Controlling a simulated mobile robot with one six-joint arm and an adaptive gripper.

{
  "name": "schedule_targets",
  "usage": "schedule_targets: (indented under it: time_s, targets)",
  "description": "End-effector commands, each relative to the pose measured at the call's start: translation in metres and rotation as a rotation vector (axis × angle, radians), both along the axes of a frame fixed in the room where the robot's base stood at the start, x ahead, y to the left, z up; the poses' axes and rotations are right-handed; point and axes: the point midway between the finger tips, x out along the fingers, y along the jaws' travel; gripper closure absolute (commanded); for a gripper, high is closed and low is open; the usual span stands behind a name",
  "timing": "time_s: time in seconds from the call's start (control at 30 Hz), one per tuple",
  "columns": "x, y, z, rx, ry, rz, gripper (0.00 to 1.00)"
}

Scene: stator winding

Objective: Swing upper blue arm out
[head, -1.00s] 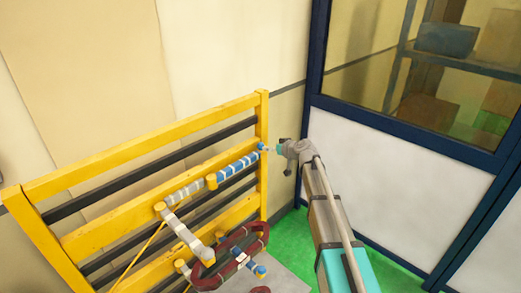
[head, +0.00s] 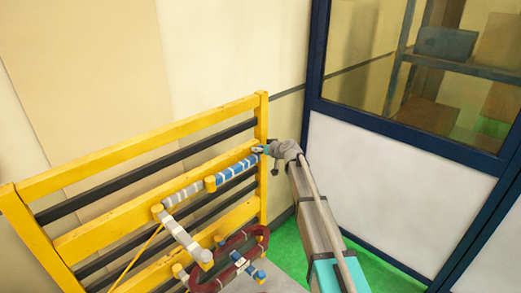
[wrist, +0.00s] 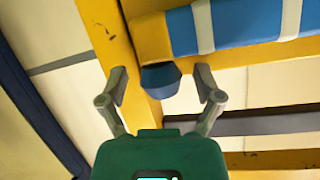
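The upper blue arm (head: 236,167) has white bands and lies along the upper part of the yellow frame, next to a grey banded arm (head: 184,193). In the wrist view the blue arm (wrist: 240,25) crosses the top right. A dark blue knob (wrist: 160,80) at its end hangs between the fingers of my gripper (wrist: 161,84). The fingers are open, with visible gaps on both sides of the knob. In the head view my gripper (head: 262,150) is at the right end of the blue arm, partly hidden by my wrist.
The yellow frame (head: 150,124) with dark bars stands against a beige wall. A dark red ring-shaped part (head: 207,285) and a lower blue-and-white arm (head: 245,265) stick out below. A blue-framed glazed partition (head: 400,150) stands right. Green floor (head: 290,250) lies between.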

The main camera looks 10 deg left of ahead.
Motion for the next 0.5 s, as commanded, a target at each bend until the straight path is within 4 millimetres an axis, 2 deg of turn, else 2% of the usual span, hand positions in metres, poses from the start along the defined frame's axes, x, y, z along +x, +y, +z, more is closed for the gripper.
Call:
schedule_targets:
  time_s: [0.03,0.07,0.43,0.5]
  targets:
    - [-0.0001,0.0001,0.0,0.0,0.0,0.0,0.24]
    - [-0.0001,0.0001,0.0,0.0,0.0,0.0,0.29]
    - [0.0,0.0002,0.0001,0.0,0.0,0.0,0.98]
    - [0.0001,0.0002,0.0,0.0,0.0,0.0,1.0]
